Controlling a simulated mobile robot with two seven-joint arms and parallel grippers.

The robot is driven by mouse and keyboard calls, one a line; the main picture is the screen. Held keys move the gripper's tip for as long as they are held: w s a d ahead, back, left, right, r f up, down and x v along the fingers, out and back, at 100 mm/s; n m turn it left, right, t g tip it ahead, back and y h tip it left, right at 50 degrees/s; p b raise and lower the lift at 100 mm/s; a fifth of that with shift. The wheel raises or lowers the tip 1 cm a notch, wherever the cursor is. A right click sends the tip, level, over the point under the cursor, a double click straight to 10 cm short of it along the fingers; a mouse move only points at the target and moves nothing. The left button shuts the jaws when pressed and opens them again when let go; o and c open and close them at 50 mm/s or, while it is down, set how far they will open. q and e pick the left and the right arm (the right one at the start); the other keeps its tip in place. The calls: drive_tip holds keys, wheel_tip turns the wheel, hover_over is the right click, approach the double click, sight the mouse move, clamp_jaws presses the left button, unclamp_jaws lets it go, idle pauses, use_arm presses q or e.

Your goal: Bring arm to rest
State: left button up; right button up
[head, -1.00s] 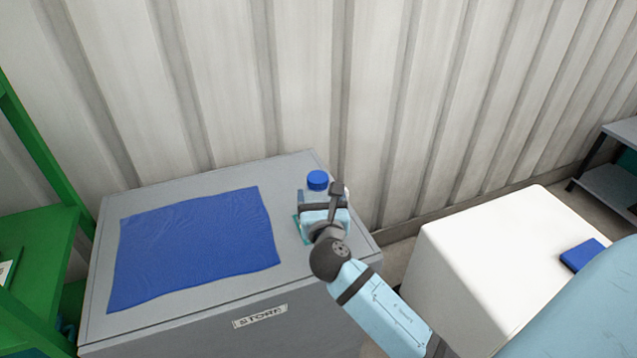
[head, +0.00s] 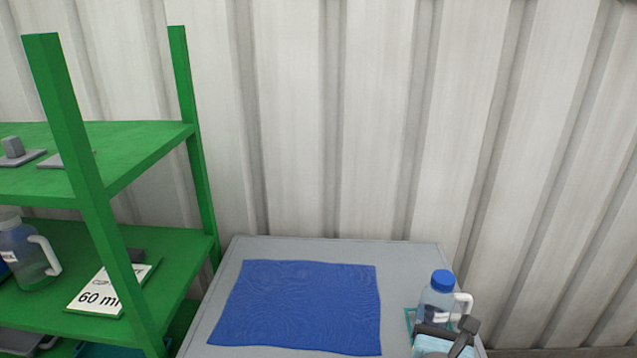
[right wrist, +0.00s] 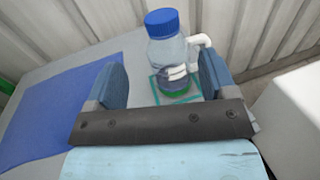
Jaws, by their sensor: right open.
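My right gripper (head: 447,336) shows at the lower right of the head view, close in front of a clear bottle (head: 438,297) with a blue cap and white handle. In the right wrist view the jaws (right wrist: 162,82) are open, with a finger to each side of the view of the bottle (right wrist: 167,52). The bottle stands upright on a teal-edged square (right wrist: 157,93) on the grey cabinet top (head: 400,262). I cannot tell how much gap lies between fingers and bottle. My left gripper is not in view.
A blue cloth (head: 300,305) lies flat on the cabinet, left of the bottle. A green shelf rack (head: 198,150) stands at the left with another jug (head: 25,255) and a "60 ml" card (head: 98,297). A corrugated wall (head: 375,120) closes the back. A white block (right wrist: 290,115) is at the right.

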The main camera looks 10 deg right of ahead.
drive_tip(key=s+a+f+m+g+y+p, duration=0.2)
drive_tip(key=s+a+f+m+y+p, duration=0.3)
drive_tip(key=m, duration=0.8)
drive_tip(key=s+a+f+m+g+y+p, duration=0.2)
drive_tip(key=s+a+f+m+y+p, duration=0.4)
drive_tip(key=s+m, duration=0.5)
drive_tip(key=m, duration=0.2)
drive_tip(key=shift+s+f+m+g+y, duration=0.3)
drive_tip(key=shift+f+m+y, duration=0.1)
